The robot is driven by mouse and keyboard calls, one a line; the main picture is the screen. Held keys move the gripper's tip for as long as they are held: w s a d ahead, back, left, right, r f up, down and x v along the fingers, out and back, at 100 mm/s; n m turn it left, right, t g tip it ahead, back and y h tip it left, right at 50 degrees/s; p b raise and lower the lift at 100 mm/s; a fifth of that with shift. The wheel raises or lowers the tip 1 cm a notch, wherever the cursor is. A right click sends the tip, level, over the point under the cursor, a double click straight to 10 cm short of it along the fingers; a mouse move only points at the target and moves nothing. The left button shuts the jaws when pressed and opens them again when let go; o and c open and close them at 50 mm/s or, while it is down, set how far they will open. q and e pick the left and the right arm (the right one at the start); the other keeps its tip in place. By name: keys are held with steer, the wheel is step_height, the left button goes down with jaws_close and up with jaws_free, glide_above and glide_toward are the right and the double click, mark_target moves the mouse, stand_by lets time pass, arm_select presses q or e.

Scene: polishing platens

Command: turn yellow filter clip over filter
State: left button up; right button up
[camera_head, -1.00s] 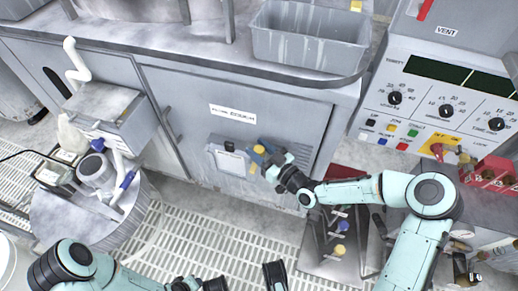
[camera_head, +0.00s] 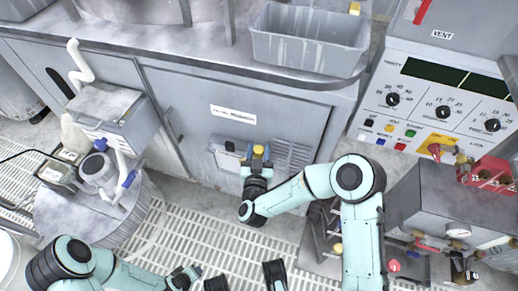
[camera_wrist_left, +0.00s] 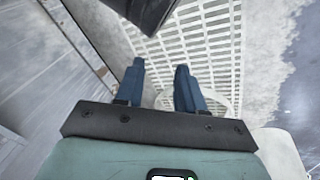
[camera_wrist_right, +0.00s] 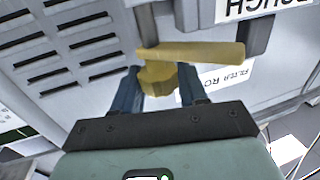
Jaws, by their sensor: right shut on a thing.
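The yellow filter clip (camera_wrist_right: 200,52) has a bar and a rounded knob in the right wrist view. The bar lies nearly level across that view, against dark grey brackets. In the head view the clip (camera_head: 258,149) shows small at the front of the grey cabinet. My right gripper (camera_head: 257,157) reaches it from below; in its wrist view the gripper (camera_wrist_right: 158,80) has its blue fingers shut on the knob. The filter behind is not clearly visible. My left gripper (camera_wrist_left: 158,68) is open and empty above the floor, far from the clip; it is at the lower left in the head view (camera_head: 186,276).
A grey cabinet (camera_head: 190,105) with a vent grille (camera_wrist_right: 65,45) stands behind the clip. A grey box (camera_head: 228,160) sits left of the clip. A control panel (camera_head: 440,105) and red container (camera_head: 492,172) are at right. White floor grating (camera_head: 195,232) lies in front.

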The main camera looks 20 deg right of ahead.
steer(key=m+g+h, duration=0.2)
steer(key=h, duration=0.1)
steer(key=m+g+h, duration=0.1)
steer(key=m+h, duration=0.1)
steer(key=h, duration=0.1)
steer(key=shift+a+m+g, duration=0.1)
steer(key=shift+m+g, duration=0.2)
steer(key=shift+g, duration=0.1)
arm_select(q)
steer(key=shift+s+d+r, duration=0.3)
steer(key=shift+s, duration=0.3)
arm_select(e)
steer(key=shift+m+g+h, duration=1.6)
steer(key=shift+g, duration=0.4)
steer(key=o, duration=0.9)
steer(key=shift+o, duration=0.2)
arm_select(q)
steer(key=shift+p, duration=0.3)
steer(key=shift+g+h, duration=0.4)
steer(key=shift+g, duration=0.3)
steer(key=s+r, duration=0.1)
steer(key=s+d+p, duration=0.1)
steer(key=s+d+r+p, duration=0.1)
steer(key=shift+s+r, duration=0.3)
arm_select(e)
steer(key=v, duration=1.3)
arm_select(q)
steer(key=shift+a, duration=0.1)
arm_select(e)
steer(key=shift+w+a, duration=0.1)
